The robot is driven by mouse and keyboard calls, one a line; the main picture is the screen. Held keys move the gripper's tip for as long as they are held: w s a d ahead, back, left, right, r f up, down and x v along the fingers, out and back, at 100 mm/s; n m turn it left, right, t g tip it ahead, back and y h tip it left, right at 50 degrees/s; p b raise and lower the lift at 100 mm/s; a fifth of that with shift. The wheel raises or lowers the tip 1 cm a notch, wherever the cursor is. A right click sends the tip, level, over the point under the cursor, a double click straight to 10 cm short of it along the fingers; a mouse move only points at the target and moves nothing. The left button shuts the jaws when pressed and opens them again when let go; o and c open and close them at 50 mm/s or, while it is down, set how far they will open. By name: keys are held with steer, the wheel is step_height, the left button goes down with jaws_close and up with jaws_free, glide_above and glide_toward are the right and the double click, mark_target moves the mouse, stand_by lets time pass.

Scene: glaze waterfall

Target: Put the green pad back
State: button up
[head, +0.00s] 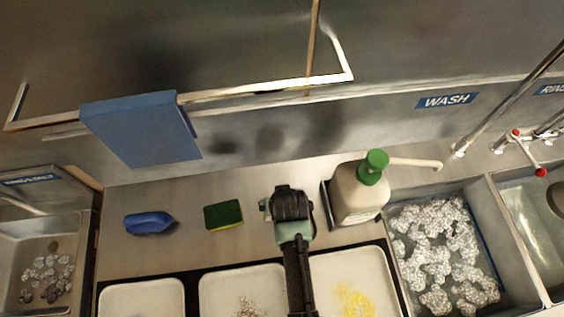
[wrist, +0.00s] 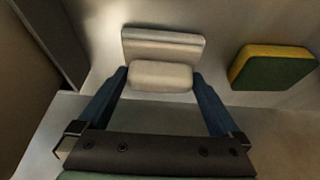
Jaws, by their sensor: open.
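The green pad (head: 223,215) lies flat on the steel counter behind the trays, green side up with a yellow layer beneath. It also shows in the wrist view (wrist: 272,68), to the right of the fingers. My gripper (head: 291,205) is over the counter to the right of the pad in the head view. In the wrist view my gripper (wrist: 160,76) is open, its two blue fingers on either side of a pale rounded block (wrist: 160,75). I cannot tell whether the fingers touch it; my arm hides it in the head view.
A blue item (head: 149,223) lies left of the pad, with bare counter between. A soap bottle (head: 357,194) with a green cap stands right of my gripper. Food-soiled trays (head: 142,300) line the front. A blue cloth (head: 145,130) hangs from a rail above.

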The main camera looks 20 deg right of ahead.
steer(key=v, duration=1.2)
steer(key=shift+r+b, duration=0.15)
steer(key=shift+b, duration=0.15)
